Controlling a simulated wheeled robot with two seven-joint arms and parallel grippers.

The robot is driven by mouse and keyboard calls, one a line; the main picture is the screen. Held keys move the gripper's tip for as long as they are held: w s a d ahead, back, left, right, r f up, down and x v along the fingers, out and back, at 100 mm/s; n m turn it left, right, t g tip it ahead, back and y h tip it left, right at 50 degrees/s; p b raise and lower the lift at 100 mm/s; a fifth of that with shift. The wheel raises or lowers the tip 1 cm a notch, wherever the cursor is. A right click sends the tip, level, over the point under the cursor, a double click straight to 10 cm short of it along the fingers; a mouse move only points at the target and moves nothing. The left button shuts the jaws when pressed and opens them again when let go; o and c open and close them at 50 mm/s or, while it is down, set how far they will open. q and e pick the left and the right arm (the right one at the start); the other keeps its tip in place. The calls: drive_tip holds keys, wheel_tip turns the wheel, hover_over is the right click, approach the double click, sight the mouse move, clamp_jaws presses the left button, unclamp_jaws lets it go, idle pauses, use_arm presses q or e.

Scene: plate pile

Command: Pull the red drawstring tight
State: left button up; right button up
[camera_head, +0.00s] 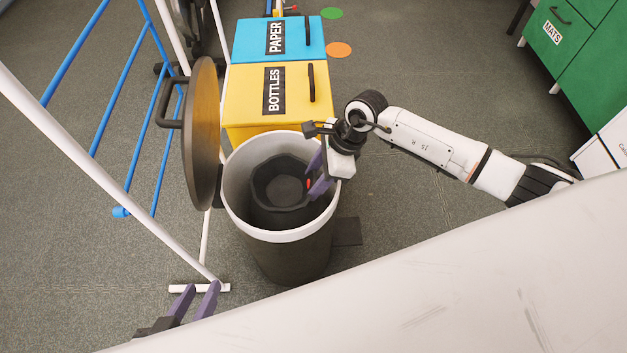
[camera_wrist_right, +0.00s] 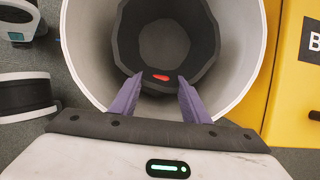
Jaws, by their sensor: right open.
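A round bin with a pale rim (camera_head: 240,222) stands in the middle of the head view. A black bag (camera_head: 262,210) sits inside it; it also shows in the right wrist view (camera_wrist_right: 135,45). The red drawstring shows as a short red piece at the bag's edge (camera_head: 308,183), clearer in the right wrist view (camera_wrist_right: 163,77). My right gripper (camera_head: 314,175) reaches over the bin's right rim, open. In the wrist view its purple fingertips (camera_wrist_right: 160,84) lie either side of the red piece; contact cannot be told. My left gripper (camera_head: 200,287) is open and empty at lower left, away from the bin.
A round lid (camera_head: 203,135) with a handle stands upright at the bin's left. Yellow BOTTLES (camera_head: 240,95) and blue PAPER (camera_head: 250,40) boxes stand behind. A blue-and-white rack (camera_head: 130,180) is left, a pale surface (camera_head: 430,280) in front, and green cabinets (camera_head: 565,50) far right.

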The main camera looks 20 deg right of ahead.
use_arm(q)
drive_tip(key=shift+w+r, duration=0.1)
drive_tip(key=shift+r, duration=0.05)
use_arm(e)
drive_tip(key=shift+a+f, duration=0.1)
drive_tip(key=shift+f, duration=0.1)
